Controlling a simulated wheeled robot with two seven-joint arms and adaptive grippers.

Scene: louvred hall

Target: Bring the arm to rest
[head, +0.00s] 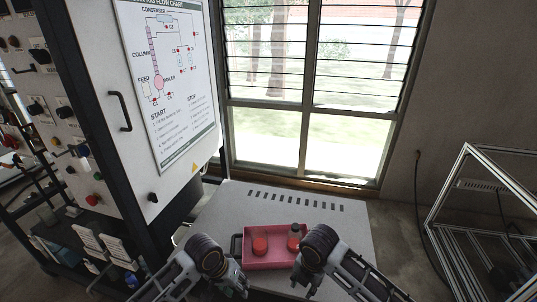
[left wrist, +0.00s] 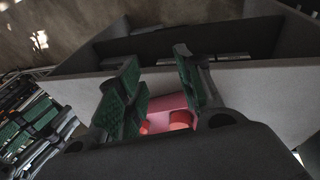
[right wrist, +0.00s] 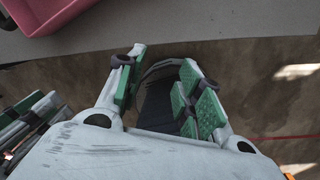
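My left gripper (head: 236,284) is in the lower middle of the head view, in front of the pink tray. In the left wrist view its two green-padded fingers (left wrist: 156,72) stand apart with nothing between their tips. My right gripper (head: 304,284) is by the tray's front right corner in the head view. In the right wrist view its fingers (right wrist: 158,78) are also apart and empty. Both arms are bent in close to the front of the grey table.
The pink tray (head: 272,263) lies on the grey table (head: 215,215) and holds a red round item (head: 260,245) and a dark-topped one (head: 294,238). A panelled cabinet (head: 105,110) stands left. A metal frame (head: 447,205) stands right. The table behind the tray is clear.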

